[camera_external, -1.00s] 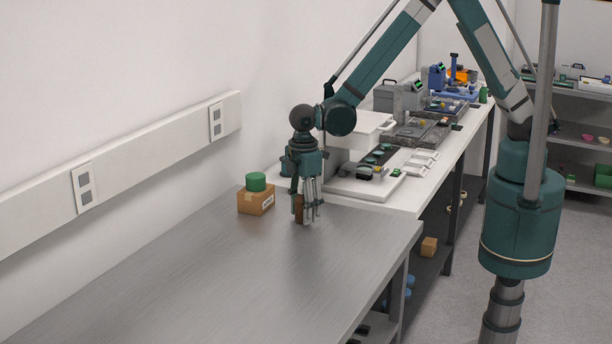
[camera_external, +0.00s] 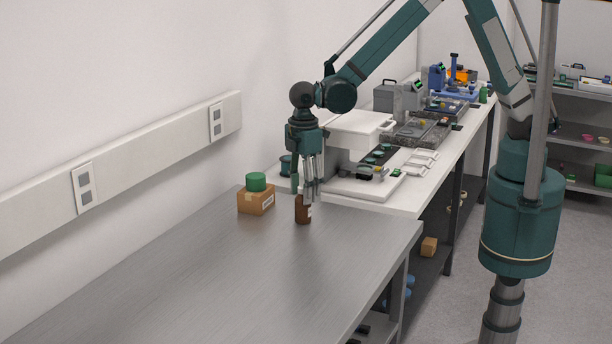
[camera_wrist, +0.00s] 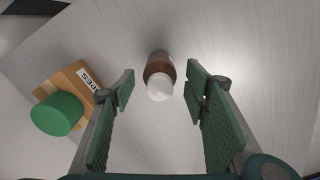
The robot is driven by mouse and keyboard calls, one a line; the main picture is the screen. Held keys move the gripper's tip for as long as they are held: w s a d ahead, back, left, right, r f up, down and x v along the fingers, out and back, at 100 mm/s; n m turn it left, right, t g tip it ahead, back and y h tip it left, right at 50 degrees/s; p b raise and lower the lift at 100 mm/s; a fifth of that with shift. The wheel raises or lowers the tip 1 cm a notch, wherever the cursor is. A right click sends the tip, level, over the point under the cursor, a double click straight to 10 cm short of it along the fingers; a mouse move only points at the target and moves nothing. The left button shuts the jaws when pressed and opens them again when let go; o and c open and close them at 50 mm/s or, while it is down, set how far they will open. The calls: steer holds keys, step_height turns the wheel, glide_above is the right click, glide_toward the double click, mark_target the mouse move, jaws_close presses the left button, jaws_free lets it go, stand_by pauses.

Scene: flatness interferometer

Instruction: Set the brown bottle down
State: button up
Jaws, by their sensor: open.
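The brown bottle (camera_external: 303,212) stands upright on the grey metal table (camera_external: 220,270), near its far end. In the wrist view the bottle (camera_wrist: 158,68) shows its white cap (camera_wrist: 160,88) toward the camera. My gripper (camera_external: 308,192) is just above the bottle, with its fingers at about the height of the cap. In the wrist view my gripper (camera_wrist: 158,85) is open, with a clear gap between each finger and the bottle. The gripper holds nothing.
A cardboard box (camera_external: 256,202) with a green round object (camera_external: 256,181) on top stands left of the bottle. A white bench (camera_external: 375,190) with instruments and trays lies behind. The front of the metal table is clear.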

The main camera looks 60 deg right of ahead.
steer(key=shift+r, duration=2.7)
steer(key=shift+d+r, duration=0.2)
steer(key=shift+d, duration=0.05)
steer(key=s+d+r+m+t, duration=0.1)
steer(key=s+d+r+m, duration=0.1)
steer(key=d+r, duration=0.5)
steer(key=s+d+r+m+t+y, duration=0.1)
steer(key=d+r+m, duration=0.15)
steer(key=d, duration=0.75)
steer(key=s+d+r+m+t, duration=0.1)
steer(key=s+d+r, duration=0.1)
steer(key=d+r, duration=0.55)
steer(key=s+d+m+t, duration=0.2)
steer(key=s+d+m, duration=0.1)
steer(key=s+d, duration=0.5)
steer(key=s+d+m+t+h, duration=0.1)
steer(key=s+d+m, duration=0.3)
steer(key=d, duration=1)
steer(key=s+t, duration=0.1)
steer(key=s, duration=0.2)
steer(key=shift+s+d+f, duration=0.15)
steer(key=shift+s+f, duration=0.2)
steer(key=shift+s, duration=0.05)
